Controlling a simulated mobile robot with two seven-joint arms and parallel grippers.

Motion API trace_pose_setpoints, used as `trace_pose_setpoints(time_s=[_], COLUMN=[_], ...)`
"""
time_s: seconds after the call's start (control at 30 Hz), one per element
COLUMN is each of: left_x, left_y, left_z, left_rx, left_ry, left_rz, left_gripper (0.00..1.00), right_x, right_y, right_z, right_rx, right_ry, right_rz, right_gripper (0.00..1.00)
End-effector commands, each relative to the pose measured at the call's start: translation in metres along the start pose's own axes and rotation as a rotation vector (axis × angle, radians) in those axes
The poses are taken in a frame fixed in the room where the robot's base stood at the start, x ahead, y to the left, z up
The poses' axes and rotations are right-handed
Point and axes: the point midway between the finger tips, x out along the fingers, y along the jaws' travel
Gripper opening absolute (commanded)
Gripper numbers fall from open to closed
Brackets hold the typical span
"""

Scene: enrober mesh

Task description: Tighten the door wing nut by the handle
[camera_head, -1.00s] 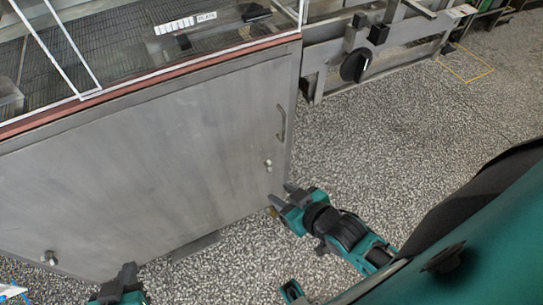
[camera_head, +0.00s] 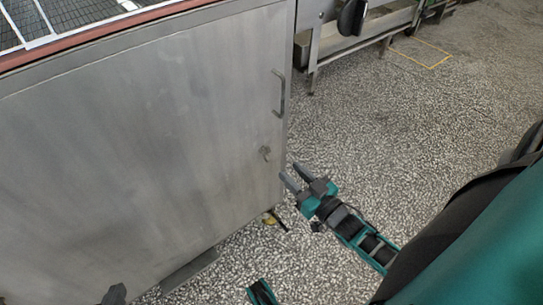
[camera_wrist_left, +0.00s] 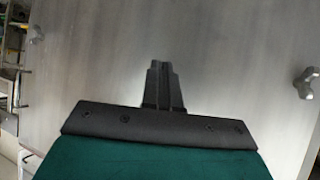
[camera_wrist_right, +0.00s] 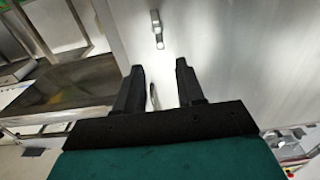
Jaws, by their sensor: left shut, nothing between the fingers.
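The cabinet door (camera_head: 140,140) is a large brushed metal panel with a bar handle (camera_head: 281,93) near its right edge. My left gripper (camera_head: 115,295) is only partly in the head view, at the bottom edge. In the left wrist view its fingers (camera_wrist_left: 163,80) are shut and empty, with a metal wing nut (camera_wrist_left: 306,82) off to the right; I cannot tell which one.
A metal frame with a black knob (camera_head: 352,16) stands beyond the cabinet's right side. A small yellow item (camera_head: 270,219) lies by the cabinet's lower right corner. The speckled floor (camera_head: 400,130) to the right is clear.

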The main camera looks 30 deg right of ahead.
Motion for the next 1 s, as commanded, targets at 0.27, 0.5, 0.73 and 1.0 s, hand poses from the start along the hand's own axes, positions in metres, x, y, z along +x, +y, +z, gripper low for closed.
trace_pose_setpoints(time_s=[0.27, 0.5, 0.73, 1.0], left_x=[0.007, 0.010, 0.010, 0.010], left_y=[0.004, 0.007, 0.007, 0.007], left_z=[0.008, 0.006, 0.004, 0.004], left_rx=[-0.002, -0.003, -0.002, -0.002], left_ry=[-0.001, 0.005, 0.007, 0.008], left_rz=[0.011, 0.022, 0.022, 0.021], left_gripper=[0.00, 0.00, 0.00, 0.00], right_x=[0.060, 0.088, 0.094, 0.093], right_y=[0.000, 0.000, 0.000, 0.000], right_z=[0.002, 0.002, 0.001, 0.001], right_rx=[-0.001, 0.000, 0.000, 0.000], right_ry=[0.002, -0.002, -0.002, -0.002], right_rz=[0.000, 0.001, 0.001, 0.001], right_gripper=[0.38, 0.38, 0.38, 0.27])
